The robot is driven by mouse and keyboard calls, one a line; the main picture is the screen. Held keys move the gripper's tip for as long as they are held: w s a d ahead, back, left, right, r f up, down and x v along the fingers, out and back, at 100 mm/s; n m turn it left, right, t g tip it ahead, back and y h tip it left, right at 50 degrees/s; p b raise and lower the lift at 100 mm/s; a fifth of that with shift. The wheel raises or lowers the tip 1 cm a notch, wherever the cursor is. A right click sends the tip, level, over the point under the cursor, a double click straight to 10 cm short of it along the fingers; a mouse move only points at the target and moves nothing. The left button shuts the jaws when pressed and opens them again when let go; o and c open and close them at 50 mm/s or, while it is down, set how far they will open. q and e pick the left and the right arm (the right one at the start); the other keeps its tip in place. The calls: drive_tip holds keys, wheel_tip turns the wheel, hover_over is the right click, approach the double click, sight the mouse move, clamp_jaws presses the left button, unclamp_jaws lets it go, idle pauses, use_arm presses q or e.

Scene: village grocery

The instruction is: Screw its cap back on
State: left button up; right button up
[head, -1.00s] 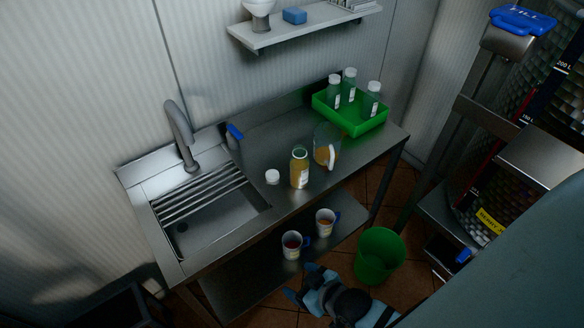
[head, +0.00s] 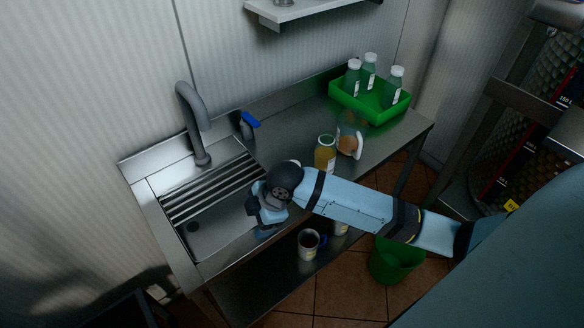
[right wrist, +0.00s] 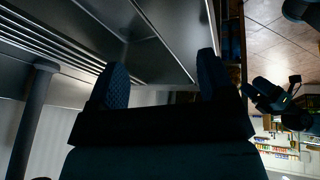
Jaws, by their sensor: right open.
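The open bottle (head: 325,153) of yellow-orange juice stands upright on the steel counter, near its front edge, with no cap on its mouth.
A glass jug (head: 351,135) stands right of the bottle. A green tray (head: 374,108) with capped bottles is behind it. The sink (head: 205,240), with a tall faucet (head: 192,120), is at left.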

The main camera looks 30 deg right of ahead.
drive_tip(key=w+d+r+n+g+h+b, duration=0.1)
drive_tip(key=w+d+r+n+h, duration=0.1)
drive_tip(key=w+d+r, duration=0.3)
drive_tip(key=w+d+r+n+g+h+b, duration=0.1)
drive_tip(key=w+d+r+n, duration=0.3)
drive_tip(key=d, duration=0.8)
wheel_tip(320, 180, up, 3)
drive_tip(key=shift+w+f+n+g+h, duration=0.2)
drive_tip(key=shift+w+n+g+h, duration=0.3)
drive_tip(key=shift+w, duration=0.75)
drive_tip(key=shift+d, duration=0.1)
wheel_tip(320, 180, down, 8)
drive_tip(key=shift+r, duration=0.1)
drive_tip(key=shift+f, duration=0.4)
drive_tip(key=shift+d+f, duration=0.2)
drive_tip(key=shift+f, duration=2.45)
